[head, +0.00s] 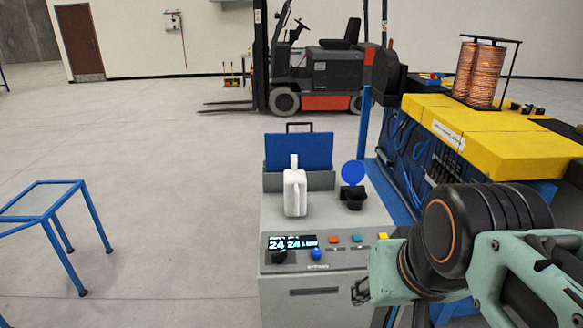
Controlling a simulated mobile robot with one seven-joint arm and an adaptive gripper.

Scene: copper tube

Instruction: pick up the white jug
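The white jug (294,192) stands upright on the grey top of a control cabinet (274,222), near the middle of the head view. Its narrow upper part points up and a handle-like side shows toward me.
A blue panel in a grey holder (310,152) stands behind the jug. A black cup-like item (354,197) with a blue disc (353,173) is to its right. Yellow-topped machinery (492,134) fills the right. A blue frame table (40,205) stands left; open floor lies between.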

